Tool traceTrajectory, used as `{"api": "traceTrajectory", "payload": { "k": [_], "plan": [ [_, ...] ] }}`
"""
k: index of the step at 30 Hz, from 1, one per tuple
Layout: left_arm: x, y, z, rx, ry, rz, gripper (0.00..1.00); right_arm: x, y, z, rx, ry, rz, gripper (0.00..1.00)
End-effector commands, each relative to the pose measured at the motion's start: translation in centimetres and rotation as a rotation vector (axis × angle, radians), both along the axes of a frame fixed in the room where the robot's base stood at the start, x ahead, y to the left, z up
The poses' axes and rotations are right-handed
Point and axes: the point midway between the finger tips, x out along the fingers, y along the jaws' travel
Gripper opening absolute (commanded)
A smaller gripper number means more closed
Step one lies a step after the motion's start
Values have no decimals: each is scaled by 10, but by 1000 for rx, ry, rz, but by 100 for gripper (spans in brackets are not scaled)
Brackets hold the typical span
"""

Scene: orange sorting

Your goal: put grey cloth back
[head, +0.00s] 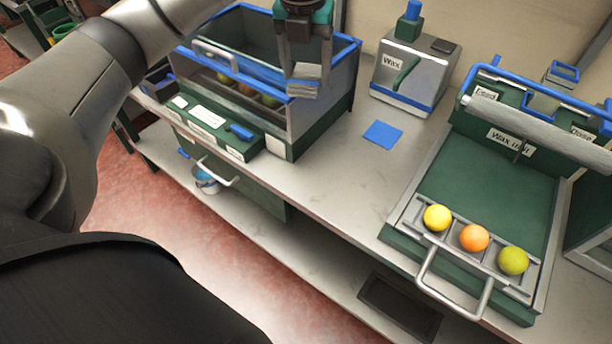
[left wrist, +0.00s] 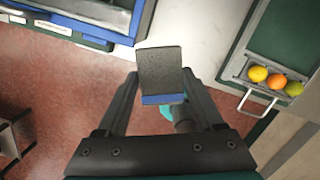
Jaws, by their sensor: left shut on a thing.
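The grey cloth (head: 304,82) hangs as a small folded pad between the fingers of my left gripper (head: 303,66). In the left wrist view the cloth (left wrist: 159,66) is a dark grey square with a blue strip along its near edge. The gripper (left wrist: 160,80) is shut on it. In the head view the gripper and cloth overlap the right part of the green and clear bin (head: 325,110) with blue rims; I cannot tell the height above it. A flat blue square (head: 383,133) lies on the counter, apart from the gripper.
A wax dispenser (head: 418,72) stands at the back. The wax unit (head: 490,185) at right has a tray with a yellow fruit (head: 437,217), an orange (head: 474,238) and a green-yellow fruit (head: 513,261). Clear counter (head: 345,185) lies between. A bucket (head: 206,180) is on the lower shelf.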

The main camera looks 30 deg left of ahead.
Motion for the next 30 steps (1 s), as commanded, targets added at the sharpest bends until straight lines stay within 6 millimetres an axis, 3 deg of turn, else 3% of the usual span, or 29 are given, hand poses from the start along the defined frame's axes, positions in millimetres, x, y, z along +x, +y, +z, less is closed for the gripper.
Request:
{"api": "traceTrajectory", "payload": {
  "k": [5,24,30],
  "plan": [
    [0,1,-26,1,4,-21,17,0,1,-6,1,0,0,50],
    [-1,1,-199,0,5,-19,17,0,1,-40,2,0,0,50],
    [0,1,-232,0,1,-18,17,0,1,-46,2,0,-1,50]
  ]
}}
